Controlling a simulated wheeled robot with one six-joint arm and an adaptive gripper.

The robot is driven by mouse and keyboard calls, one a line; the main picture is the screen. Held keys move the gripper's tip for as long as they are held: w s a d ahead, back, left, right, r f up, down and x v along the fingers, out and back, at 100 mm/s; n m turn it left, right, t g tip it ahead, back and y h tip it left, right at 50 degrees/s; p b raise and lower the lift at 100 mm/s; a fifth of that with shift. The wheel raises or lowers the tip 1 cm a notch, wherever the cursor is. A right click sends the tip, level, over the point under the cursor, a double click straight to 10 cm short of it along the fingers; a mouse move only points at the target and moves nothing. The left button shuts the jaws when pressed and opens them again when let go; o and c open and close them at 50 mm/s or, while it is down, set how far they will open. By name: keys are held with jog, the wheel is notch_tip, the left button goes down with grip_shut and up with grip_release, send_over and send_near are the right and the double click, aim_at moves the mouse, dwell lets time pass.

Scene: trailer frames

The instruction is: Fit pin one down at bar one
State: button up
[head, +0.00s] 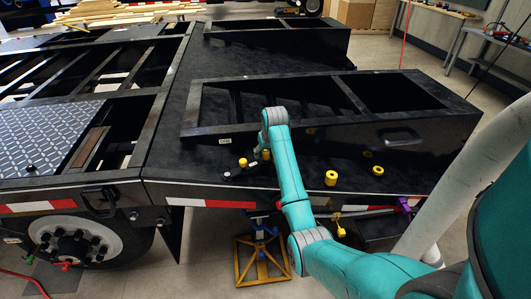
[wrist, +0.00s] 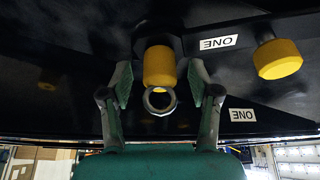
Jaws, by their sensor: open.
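In the wrist view, a yellow-capped pin (wrist: 159,66) stands between the two fingers of my open gripper (wrist: 159,78), with a gap on each side. A pale metal ring (wrist: 148,106) shows just below the cap in the picture; I cannot tell what it belongs to. A second yellow-capped pin (wrist: 278,60) is to the right. Two labels reading ONE, upside down, show on dark surfaces, an upper one (wrist: 218,42) and a lower one (wrist: 242,115). In the head view, my gripper (head: 262,151) is low over the black deck, by a yellow cap (head: 266,155); another cap (head: 243,162) is left of it. The bar's outline is unclear.
A black raised frame (head: 430,125) with open bays rises behind my gripper. A blue and yellow stand (head: 262,258) is below the edge.

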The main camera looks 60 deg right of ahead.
jog(key=v, duration=1.2)
jog(key=shift+f, duration=0.1)
